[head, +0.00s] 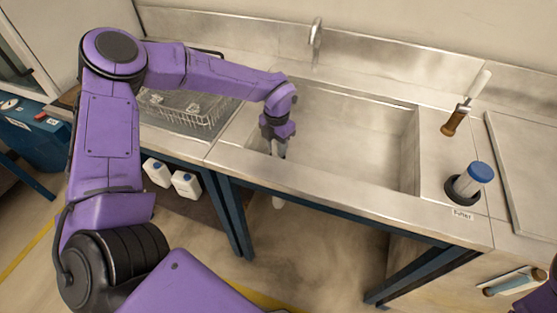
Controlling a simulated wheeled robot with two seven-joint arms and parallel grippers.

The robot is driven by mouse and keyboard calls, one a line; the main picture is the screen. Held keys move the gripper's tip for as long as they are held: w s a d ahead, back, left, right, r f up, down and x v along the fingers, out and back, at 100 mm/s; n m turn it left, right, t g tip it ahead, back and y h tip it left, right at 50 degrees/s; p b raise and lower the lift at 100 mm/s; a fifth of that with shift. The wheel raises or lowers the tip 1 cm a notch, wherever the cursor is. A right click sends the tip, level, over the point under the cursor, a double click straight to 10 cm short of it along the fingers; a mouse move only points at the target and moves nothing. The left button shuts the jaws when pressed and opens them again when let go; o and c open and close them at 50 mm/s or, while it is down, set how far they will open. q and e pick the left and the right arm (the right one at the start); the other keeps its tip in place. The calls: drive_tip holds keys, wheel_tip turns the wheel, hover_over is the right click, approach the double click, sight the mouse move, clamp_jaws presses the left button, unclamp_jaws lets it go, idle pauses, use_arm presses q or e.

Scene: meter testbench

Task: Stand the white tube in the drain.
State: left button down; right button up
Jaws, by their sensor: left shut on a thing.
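My left gripper (276,148) points down inside the steel sink (340,125), at its left front part. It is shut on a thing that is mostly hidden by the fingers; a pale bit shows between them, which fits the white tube. The tube's outline and lower end cannot be made out. The drain is not visible in the sink. My right gripper is not in view.
A faucet (316,38) stands behind the sink. A wire rack (195,112) lies left. White bottles (186,184) stand below. The sink's right half is clear.

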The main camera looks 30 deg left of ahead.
use_arm(q)
drive_tip(key=shift+f, duration=2.9)
drive_tip(key=c, duration=0.8)
unclamp_jaws()
wheel_tip(320, 180, up, 12)
drive_tip(key=shift+r, duration=0.2)
